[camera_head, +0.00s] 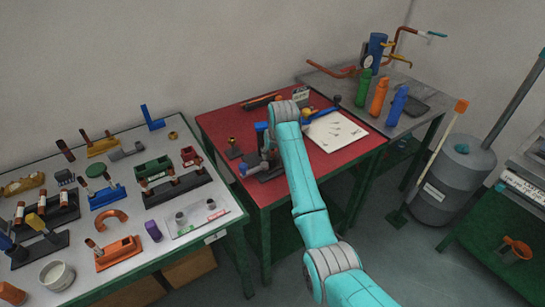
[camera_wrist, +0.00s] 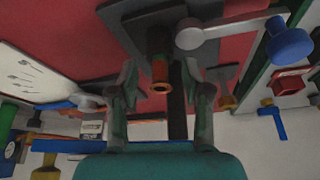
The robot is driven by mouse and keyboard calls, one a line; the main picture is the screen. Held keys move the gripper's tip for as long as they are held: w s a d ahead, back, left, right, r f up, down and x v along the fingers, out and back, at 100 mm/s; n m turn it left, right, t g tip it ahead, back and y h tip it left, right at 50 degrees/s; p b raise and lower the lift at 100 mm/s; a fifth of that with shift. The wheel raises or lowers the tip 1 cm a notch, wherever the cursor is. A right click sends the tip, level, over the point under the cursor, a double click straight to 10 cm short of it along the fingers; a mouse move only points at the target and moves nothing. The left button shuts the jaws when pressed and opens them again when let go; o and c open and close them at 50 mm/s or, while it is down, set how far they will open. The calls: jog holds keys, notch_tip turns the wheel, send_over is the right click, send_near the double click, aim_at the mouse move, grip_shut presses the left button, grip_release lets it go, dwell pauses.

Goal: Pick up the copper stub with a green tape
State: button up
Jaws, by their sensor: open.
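In the wrist view, a short upright copper stub (camera_wrist: 160,72) with an open copper-coloured end shows between the fingers of my gripper (camera_wrist: 160,80). My gripper is open, one finger on each side, with visible gaps to the stub. The stub is beside a grey vise-like fixture with a crank arm (camera_wrist: 230,30) and blue knob (camera_wrist: 290,45). In the head view the fixture (camera_head: 262,165) is on the red-topped table (camera_head: 225,125), and my arm hides the stub and most of my gripper.
A white sheet (camera_head: 335,131) lies right of my arm. Green (camera_head: 363,88), orange (camera_head: 379,97) and blue (camera_head: 397,103) bottles stand on the grey table behind. The left table (camera_head: 225,205) is crowded with fixtures and parts. A grey drum (camera_head: 440,185) stands on the right.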

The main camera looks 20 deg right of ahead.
grip_shut()
